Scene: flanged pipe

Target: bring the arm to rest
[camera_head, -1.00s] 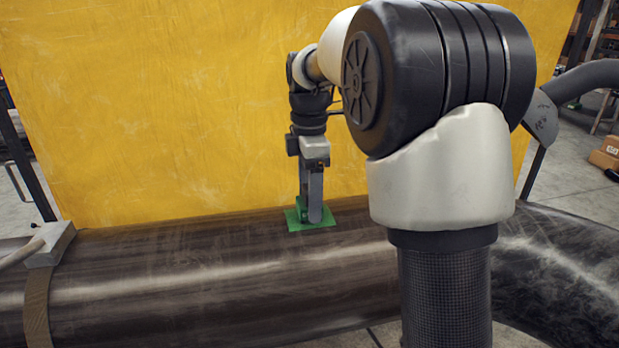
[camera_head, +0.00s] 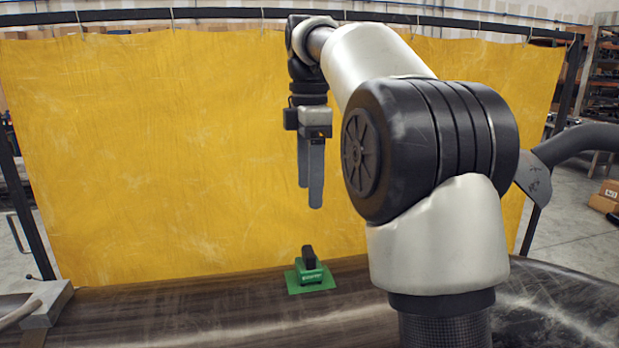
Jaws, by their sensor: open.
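My gripper (camera_head: 309,196) hangs pointing down in front of the yellow curtain, its two fingers apart and nothing between them. It is well above a small green device with a black top (camera_head: 310,267). The device stands upright on a flat green patch (camera_head: 328,286) on top of the dark pipe (camera_head: 200,306). My gripper and the device are clearly apart. My arm's large elbow and white links fill the right of the middle and hide part of the pipe and the curtain.
A yellow curtain (camera_head: 150,150) hangs from a dark frame behind the pipe. A grey block with a cable (camera_head: 48,304) sits on the pipe at the left. A grey curved pipe (camera_head: 580,142) is at the right. Shelves and boxes (camera_head: 607,195) stand farther back.

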